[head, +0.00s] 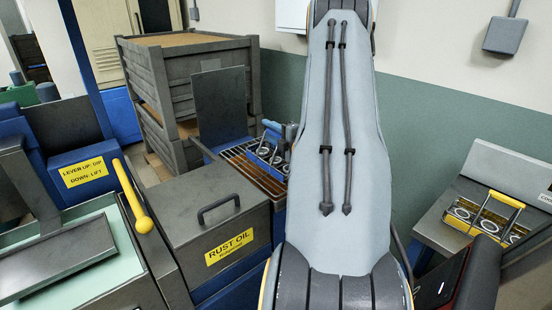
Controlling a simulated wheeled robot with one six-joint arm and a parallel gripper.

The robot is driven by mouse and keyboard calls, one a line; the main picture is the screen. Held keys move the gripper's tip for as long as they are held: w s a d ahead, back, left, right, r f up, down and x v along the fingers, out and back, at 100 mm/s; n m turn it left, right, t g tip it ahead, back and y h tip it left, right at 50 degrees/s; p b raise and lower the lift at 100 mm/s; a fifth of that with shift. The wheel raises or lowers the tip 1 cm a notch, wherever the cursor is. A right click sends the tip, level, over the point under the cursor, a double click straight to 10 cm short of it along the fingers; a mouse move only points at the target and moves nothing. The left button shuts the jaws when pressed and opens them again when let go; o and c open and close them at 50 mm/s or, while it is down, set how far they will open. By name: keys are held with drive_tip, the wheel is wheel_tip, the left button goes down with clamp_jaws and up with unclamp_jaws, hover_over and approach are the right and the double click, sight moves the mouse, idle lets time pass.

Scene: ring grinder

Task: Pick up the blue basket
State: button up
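The blue basket (264,158) stands on a slatted brown rack (247,171) left of the middle in the head view. It holds several metal rings, and a raised part shows at its top. Its right side lies close to the edge of my arm in the picture, and part of it may be hidden. My arm fills the middle of the view from top to bottom. My gripper does not show, so its state and its distance from the basket cannot be seen.
A grey rust oil box (205,219) with a handle stands in front of the rack. A yellow lever (133,197) rises at left. Grey crates (190,75) are stacked behind. A yellow-handled basket (486,216) with rings sits on a grey machine at right.

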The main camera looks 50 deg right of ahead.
drive_tip(key=shift+c, duration=0.4)
clamp_jaws()
drive_tip(key=shift+r, duration=0.1)
idle(0.8)
